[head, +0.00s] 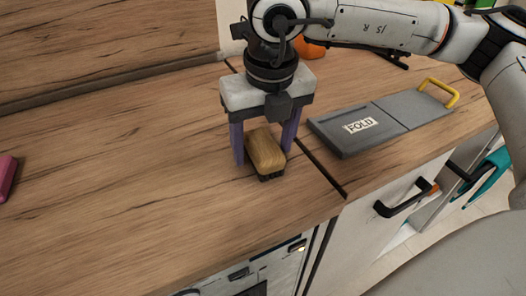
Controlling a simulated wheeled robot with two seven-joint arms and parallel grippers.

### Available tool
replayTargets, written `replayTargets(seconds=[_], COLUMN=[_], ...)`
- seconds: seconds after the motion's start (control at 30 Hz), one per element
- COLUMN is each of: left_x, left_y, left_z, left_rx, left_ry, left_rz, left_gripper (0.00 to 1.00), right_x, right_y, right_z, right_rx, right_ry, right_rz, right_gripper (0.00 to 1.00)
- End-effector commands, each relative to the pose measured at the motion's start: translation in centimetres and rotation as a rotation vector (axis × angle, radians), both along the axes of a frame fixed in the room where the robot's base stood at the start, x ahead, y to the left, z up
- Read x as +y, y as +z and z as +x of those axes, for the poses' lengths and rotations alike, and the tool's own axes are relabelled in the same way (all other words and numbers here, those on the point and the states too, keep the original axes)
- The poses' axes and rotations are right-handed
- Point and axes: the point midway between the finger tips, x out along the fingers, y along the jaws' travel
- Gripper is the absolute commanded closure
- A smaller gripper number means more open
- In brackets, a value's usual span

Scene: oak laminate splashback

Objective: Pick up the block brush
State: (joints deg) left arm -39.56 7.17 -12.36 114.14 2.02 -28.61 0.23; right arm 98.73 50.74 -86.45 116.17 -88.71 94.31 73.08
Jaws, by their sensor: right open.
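The block brush (266,151) has a wooden back and dark bristles, and it rests bristles down on the wooden counter. My right gripper (264,150) points down over it, with its two purple fingers open. One finger is at the left of the brush and the other at its right. I cannot tell whether either finger touches it. My left gripper is not in view.
A grey folding board (408,116) with a yellow handle lies right of the brush. A pink object (6,176) is at the far left. An orange object (310,48) stands behind my right arm.

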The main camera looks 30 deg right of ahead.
Motion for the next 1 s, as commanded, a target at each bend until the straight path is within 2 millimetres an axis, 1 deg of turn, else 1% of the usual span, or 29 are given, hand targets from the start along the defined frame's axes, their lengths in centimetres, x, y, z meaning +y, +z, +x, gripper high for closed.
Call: replayTargets(seconds=[0.57, 0.6, 0.67, 0.8, 0.87, 1.0], left_x=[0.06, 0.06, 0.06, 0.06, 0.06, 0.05], left_y=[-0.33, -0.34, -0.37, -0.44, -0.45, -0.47], left_z=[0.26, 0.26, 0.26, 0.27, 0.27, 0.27], left_rx=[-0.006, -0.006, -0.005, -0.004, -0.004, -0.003], left_ry=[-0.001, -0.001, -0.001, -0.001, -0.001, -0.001], left_rz=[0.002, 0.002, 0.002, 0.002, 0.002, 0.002], left_gripper=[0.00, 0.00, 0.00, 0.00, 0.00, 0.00], right_x=[0.02, 0.02, 0.02, 0.01, 0.01, 0.02], right_y=[-0.24, -0.24, -0.24, -0.24, -0.24, -0.22], right_z=[0.00, 0.00, 0.00, 0.00, 0.00, 0.01], right_rx=[0.000, 0.000, 0.000, 0.000, 0.000, 0.000], right_ry=[0.000, 0.000, 0.000, 0.000, 0.000, 0.000], right_rz=[0.000, 0.000, 0.000, 0.000, 0.000, 0.000], right_gripper=[0.38, 0.41, 0.51, 0.75, 0.84, 0.84])
